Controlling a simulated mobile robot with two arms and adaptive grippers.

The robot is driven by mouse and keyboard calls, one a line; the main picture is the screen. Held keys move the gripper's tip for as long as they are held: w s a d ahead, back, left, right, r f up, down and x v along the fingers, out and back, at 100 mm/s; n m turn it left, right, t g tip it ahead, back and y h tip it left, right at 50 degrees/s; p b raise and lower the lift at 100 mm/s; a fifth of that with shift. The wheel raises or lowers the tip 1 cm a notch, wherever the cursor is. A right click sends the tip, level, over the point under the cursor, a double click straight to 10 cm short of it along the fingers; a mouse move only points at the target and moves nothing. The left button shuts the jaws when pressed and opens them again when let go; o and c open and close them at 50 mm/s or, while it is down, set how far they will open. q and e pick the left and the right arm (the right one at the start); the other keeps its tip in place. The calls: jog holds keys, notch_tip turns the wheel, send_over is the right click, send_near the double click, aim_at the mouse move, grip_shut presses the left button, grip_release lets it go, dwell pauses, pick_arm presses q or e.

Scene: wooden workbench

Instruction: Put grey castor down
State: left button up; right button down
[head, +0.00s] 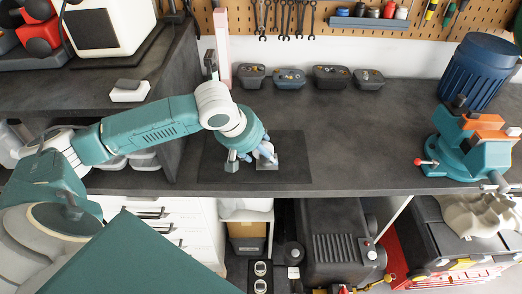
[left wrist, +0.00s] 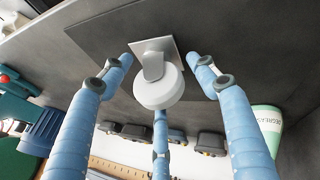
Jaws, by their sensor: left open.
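The grey castor (left wrist: 158,88) shows in the left wrist view with its square plate against the dark mat (left wrist: 215,35) and its round wheel towards the camera. In the head view it is mostly hidden, with a light grey part of its plate (head: 268,163) showing on the mat (head: 295,150). My left gripper (head: 252,157) is low over the mat. In the left wrist view its blue fingers are spread around the castor, with gaps visible at both sides. My right gripper is in neither view.
Several small bins (head: 289,77) of parts line the back of the bench. A blue bin (head: 474,72) and a teal vice (head: 465,150) stand at the right. A degreaser bottle (left wrist: 267,122) is near the gripper in the wrist view. The bench right of the mat is clear.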

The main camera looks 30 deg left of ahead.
pick_arm(q)
jog(key=b+v, duration=0.1)
jog(key=v, duration=1.1)
